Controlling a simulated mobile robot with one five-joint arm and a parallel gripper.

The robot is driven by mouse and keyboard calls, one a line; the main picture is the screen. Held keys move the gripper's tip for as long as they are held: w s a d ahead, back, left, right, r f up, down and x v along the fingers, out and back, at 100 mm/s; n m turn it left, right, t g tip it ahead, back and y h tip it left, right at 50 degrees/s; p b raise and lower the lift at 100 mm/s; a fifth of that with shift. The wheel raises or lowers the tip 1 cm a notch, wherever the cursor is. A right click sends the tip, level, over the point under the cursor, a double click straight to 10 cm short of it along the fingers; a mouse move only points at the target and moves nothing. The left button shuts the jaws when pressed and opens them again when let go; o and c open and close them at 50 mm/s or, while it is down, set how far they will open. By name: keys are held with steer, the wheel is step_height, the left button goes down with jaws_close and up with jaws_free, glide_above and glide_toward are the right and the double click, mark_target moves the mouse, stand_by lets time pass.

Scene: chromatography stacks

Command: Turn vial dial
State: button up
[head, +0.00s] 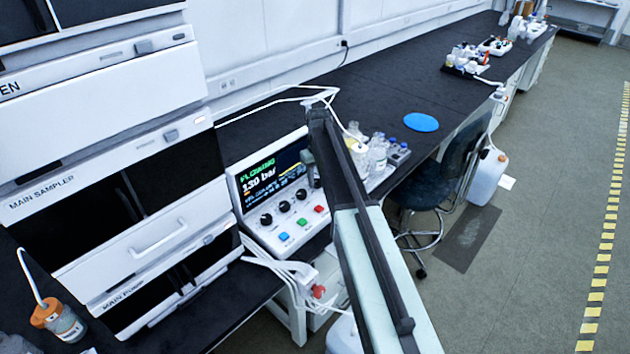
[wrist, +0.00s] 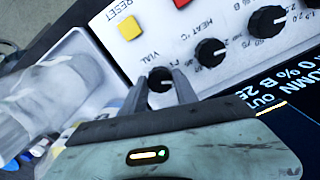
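The vial dial (wrist: 160,79) is a small round black knob with a light pointer mark, under the printed word VIAL on a white control panel (wrist: 105,50). My gripper (wrist: 160,76) has its two dark fingers apart, one on each side of this knob. Whether the fingers touch it is unclear. In the head view, my gripper (head: 312,165) is at the right end of the white control console (head: 250,240). The vial dial is hidden there behind my arm.
The heat dial (wrist: 210,52) and another black dial (wrist: 267,21) sit beside it. A yellow reset button (wrist: 130,27) and a red button (wrist: 182,2) are near. Glassware (head: 377,155) stands right of the console, and a white instrument stack (head: 100,110) stands left.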

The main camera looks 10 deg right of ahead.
steer(key=c, duration=0.5)
steer(key=shift+a, duration=0.5)
jaws_close()
steer(key=shift+d, duration=0.35)
steer(key=shift+m, duration=0.4)
steer(key=m, duration=0.3)
steer(key=shift+s, duration=0.1)
steer(key=shift+d+m, duration=0.1)
steer(key=shift+m, duration=1.9)
